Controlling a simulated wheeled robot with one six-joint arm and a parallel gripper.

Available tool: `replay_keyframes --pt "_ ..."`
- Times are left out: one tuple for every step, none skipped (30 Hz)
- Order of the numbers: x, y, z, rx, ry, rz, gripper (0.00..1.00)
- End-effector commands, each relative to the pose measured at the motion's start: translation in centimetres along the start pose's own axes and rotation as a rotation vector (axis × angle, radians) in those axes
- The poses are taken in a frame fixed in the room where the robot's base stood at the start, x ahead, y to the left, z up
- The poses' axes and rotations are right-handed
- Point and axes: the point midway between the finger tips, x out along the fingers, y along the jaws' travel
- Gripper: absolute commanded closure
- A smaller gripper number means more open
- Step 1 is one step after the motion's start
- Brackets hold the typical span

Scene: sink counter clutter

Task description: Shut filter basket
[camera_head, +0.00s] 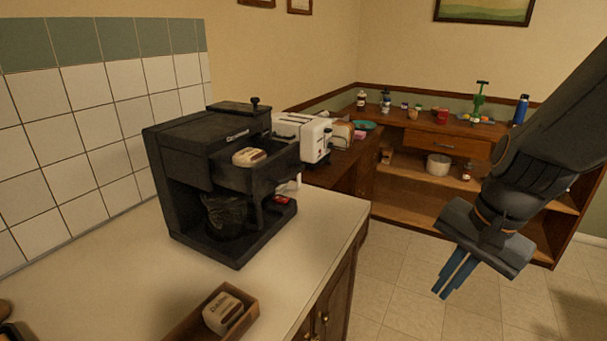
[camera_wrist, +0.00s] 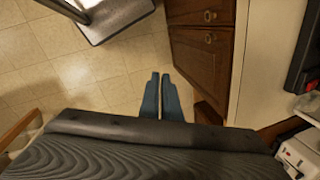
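The black coffee machine (camera_head: 180,150) stands on the counter by the tiled wall. Its filter basket (camera_head: 275,168) sticks out of the upper front, open at the top. A cream-and-brown coffee pack (camera_head: 249,157) shows in the basket. A dark glass carafe (camera_head: 226,214) stands in the bay below. My gripper (camera_head: 444,294), with blue fingers, hangs over the floor at the right, well apart from the basket and empty. In the wrist view its fingers (camera_wrist: 160,76) are together, pointing away over the floor; the basket is not identifiable there.
A wooden box (camera_head: 252,312) with another pack stands on the front counter. A white toaster (camera_head: 302,135) stands behind the machine. Cabinet doors (camera_wrist: 203,45) lie below the counter edge. A far shelf (camera_head: 450,130) holds bottles. The floor between is clear.

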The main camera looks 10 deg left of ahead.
Motion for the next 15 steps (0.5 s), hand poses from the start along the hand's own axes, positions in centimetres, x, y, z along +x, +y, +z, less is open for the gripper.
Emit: replay_keyframes --pt "-1.4 -2.2 0.2 0.165 -0.029 -0.062 1.00" --pt "-2.4 -3.5 0.6 0.270 -0.056 -0.097 1.00" --pt "-3.7 -5.3 1.0 0.405 -0.099 -0.144 1.00" --pt "-4.8 -6.6 1.4 0.501 -0.136 -0.178 1.00" --pt "-5.9 -8.0 1.8 0.592 -0.176 -0.210 1.00" --pt "-7.4 -9.7 2.3 0.704 -0.234 -0.249 1.00" --pt "-8.6 -10.9 2.7 0.780 -0.278 -0.275 1.00" --pt "-9.8 -12.0 3.0 0.850 -0.323 -0.298 1.00" --pt "-11.3 -13.4 3.5 0.931 -0.381 -0.324 1.00" --pt "-12.3 -14.3 3.9 0.984 -0.423 -0.340 1.00" --pt "-13.3 -15.0 4.2 1.029 -0.462 -0.352 1.00" --pt "-14.5 -15.9 4.5 1.078 -0.508 -0.365 1.00" --pt "-15.2 -16.5 4.8 1.110 -0.538 -0.373 1.00" --pt "-15.8 -16.9 5.0 1.134 -0.563 -0.378 1.00" --pt "-16.4 -17.3 5.2 1.159 -0.590 -0.382 1.00"
